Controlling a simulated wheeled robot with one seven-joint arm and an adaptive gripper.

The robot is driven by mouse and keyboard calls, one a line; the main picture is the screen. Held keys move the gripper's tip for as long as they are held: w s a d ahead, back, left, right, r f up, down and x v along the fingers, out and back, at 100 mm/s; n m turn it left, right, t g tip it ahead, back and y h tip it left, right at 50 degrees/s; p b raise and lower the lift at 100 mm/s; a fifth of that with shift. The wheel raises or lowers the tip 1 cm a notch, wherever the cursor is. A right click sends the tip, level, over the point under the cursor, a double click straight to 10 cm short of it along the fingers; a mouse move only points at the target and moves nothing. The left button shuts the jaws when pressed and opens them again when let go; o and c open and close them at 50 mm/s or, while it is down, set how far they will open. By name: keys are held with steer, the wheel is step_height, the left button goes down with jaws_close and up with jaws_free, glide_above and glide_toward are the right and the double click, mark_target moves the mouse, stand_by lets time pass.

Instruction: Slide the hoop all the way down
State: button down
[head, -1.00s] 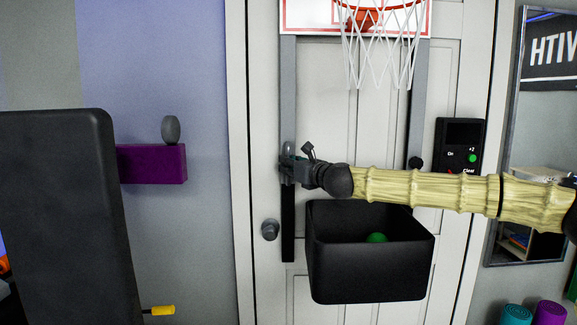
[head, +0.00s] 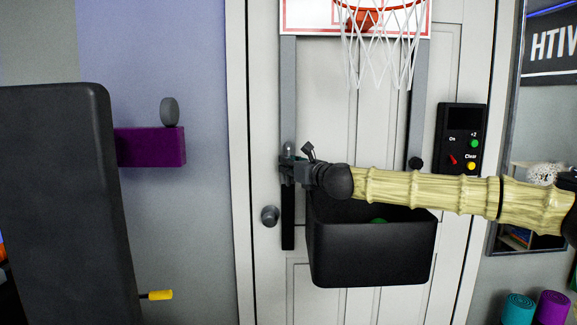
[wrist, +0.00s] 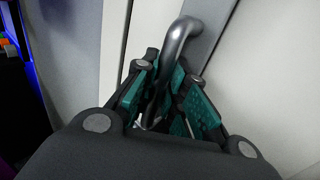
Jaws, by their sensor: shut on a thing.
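The basketball hoop (head: 400,5) has an orange rim, a white net (head: 385,45) and a white, red-lined backboard (head: 310,18). It hangs at the top of the head view, its upper part cut off, in front of a white door. Grey bars (head: 288,85) run down from the backboard. My gripper (head: 289,170) is at the lower left bar. In the wrist view, its teal-padded fingers (wrist: 163,95) are shut on a bent grey metal handle (wrist: 180,35). The fingers hide the handle's lower part.
A black bin (head: 372,255) with a green ball (head: 378,221) sits below my arm. A button panel (head: 460,138) is right of the door's middle. A doorknob (head: 270,216) is left. A black padded board (head: 60,200) and purple shelf (head: 150,146) stand further left.

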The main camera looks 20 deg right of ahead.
steer(key=c, duration=1.7)
jaws_free()
steer(key=shift+d, duration=0.15)
steer(key=v, duration=1.2)
